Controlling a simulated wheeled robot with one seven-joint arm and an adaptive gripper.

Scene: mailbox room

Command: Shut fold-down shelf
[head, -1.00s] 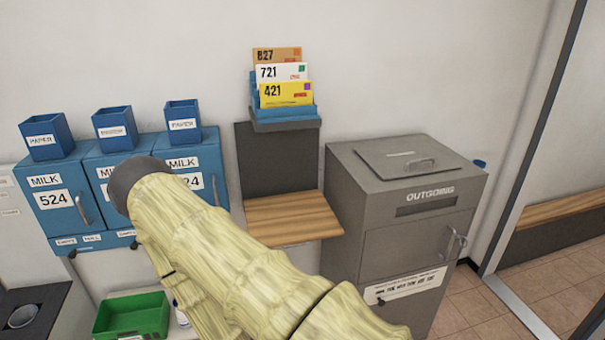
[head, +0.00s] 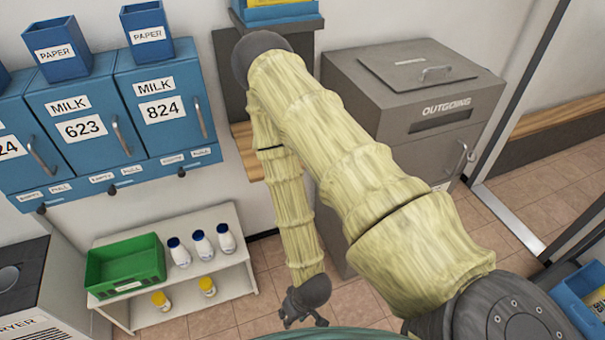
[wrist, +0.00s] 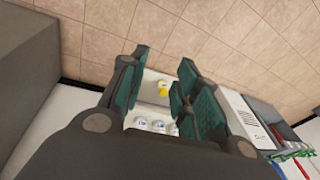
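The fold-down shelf is a wooden board (head: 243,142) below a dark back panel (head: 230,75) on the wall. It is folded down, sticking out from the wall, and my arm covers most of it in the head view. My gripper (head: 304,316) hangs low in the head view, below and in front of the shelf, apart from it. In the wrist view my gripper (wrist: 160,68) has its teal-padded fingers spread with nothing held between them. The wooden shelf cannot be made out in the wrist view.
A grey outgoing box (head: 400,95) stands right of the shelf. Blue milk boxes (head: 160,105) hang to its left. A low white rack (head: 225,280) holds a green bin (head: 125,262) and several bottles. A blue letter holder (head: 275,12) sits above the panel.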

